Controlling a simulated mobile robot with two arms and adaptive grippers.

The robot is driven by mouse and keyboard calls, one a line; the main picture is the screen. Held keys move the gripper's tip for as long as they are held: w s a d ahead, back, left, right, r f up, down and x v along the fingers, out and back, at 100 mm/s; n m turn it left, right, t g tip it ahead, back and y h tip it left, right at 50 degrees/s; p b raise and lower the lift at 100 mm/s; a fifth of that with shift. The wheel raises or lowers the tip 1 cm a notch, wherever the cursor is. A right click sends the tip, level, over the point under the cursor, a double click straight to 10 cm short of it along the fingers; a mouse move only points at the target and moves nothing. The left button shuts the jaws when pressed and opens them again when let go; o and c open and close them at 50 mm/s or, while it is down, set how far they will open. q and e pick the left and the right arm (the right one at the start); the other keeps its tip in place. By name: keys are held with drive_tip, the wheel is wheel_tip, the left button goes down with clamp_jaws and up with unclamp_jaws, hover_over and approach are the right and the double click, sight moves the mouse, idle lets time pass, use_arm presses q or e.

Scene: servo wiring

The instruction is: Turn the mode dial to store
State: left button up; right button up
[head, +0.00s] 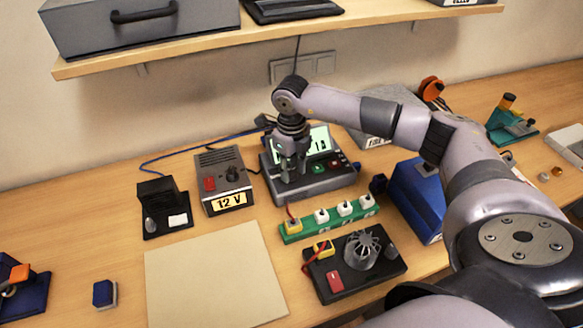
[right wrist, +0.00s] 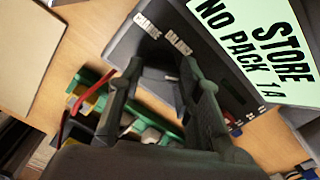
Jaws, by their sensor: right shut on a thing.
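The charger (head: 342,181) is a dark box at the back middle of the bench, with a lit pale green screen (head: 316,140). In the right wrist view the screen (right wrist: 262,50) reads STORE, NO PACK, 1A. Labels CHARGE and BALANCE (right wrist: 178,40) show on its panel around the dial area. My right gripper (head: 290,172) points down at the left part of the charger's panel. It also shows in the right wrist view (right wrist: 163,78), its fingers shut on the mode dial, which is mostly hidden between them. My left gripper is not in view.
A 12 V power supply (head: 222,172) stands to the left. A green strip with several plugs (head: 305,233) and a black board with a fan (head: 385,272) lie in front. A blue box (head: 415,205) is on the right. A beige mat (head: 215,280) lies bare at front left.

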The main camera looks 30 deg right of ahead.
sight(292, 171)
drive_tip(key=o, duration=1.1)
drive_tip(key=shift+o, duration=0.2)
wheel_tip(292, 171, up, 12)
idle(0.3)
